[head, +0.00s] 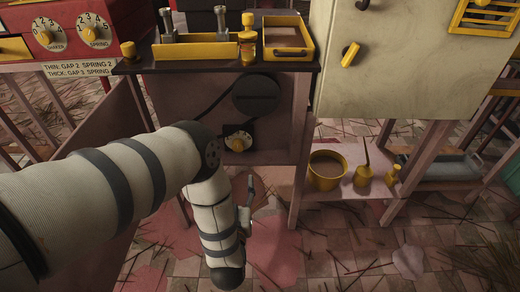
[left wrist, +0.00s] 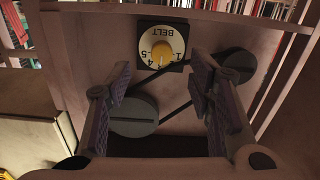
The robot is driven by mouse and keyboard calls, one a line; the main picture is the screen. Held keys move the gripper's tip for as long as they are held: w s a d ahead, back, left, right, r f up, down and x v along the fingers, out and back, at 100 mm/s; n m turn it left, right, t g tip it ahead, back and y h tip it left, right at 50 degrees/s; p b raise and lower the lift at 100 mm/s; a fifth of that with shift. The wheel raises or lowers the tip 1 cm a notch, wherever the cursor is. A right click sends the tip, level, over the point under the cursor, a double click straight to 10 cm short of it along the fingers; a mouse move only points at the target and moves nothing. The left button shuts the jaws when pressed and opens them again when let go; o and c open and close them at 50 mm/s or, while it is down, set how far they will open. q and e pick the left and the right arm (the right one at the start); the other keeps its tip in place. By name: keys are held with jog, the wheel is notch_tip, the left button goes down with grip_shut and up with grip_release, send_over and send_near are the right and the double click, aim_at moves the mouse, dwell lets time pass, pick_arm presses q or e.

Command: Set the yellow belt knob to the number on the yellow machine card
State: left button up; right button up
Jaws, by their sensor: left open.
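The yellow belt knob (head: 238,143) sits on a white numbered dial in a dark plate, low on the front panel of the table-like machine. In the left wrist view the knob (left wrist: 161,52) and its BELT dial appear upside down; I cannot tell which number it points at. My left gripper (head: 245,209) is mostly hidden by my arm in the head view. In the left wrist view its fingers (left wrist: 159,88) are spread apart and empty, with the knob between and beyond them, apart from both. I cannot make out a card for the yellow machine.
A dark belt runs around a large pulley (head: 256,95) beside the knob. A red machine (head: 70,30) with two dials and a label (head: 78,68) stands left. A cream cabinet (head: 395,60) stands right, above a shelf with a yellow bucket (head: 326,170).

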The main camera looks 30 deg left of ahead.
aim_at(238, 150)
pick_arm(q)
jog(key=shift+y, duration=0.3)
jog(key=b+x, duration=0.1)
jog(key=x, duration=0.6)
jog(key=r+b+x, duration=0.1)
jog(key=x, duration=0.3)
jog(key=shift+a+b, duration=0.1)
jog(key=shift+b, duration=0.25)
jog(key=shift+w+a+r, duration=0.1)
jog(key=shift+w+a, duration=0.05)
jog(key=shift+w, duration=0.2)
pick_arm(e)
jog(key=x, duration=0.3)
jog(key=shift+a, duration=0.1)
pick_arm(q)
grip_shut()
pick_arm(e)
jog(key=shift+w, duration=0.1)
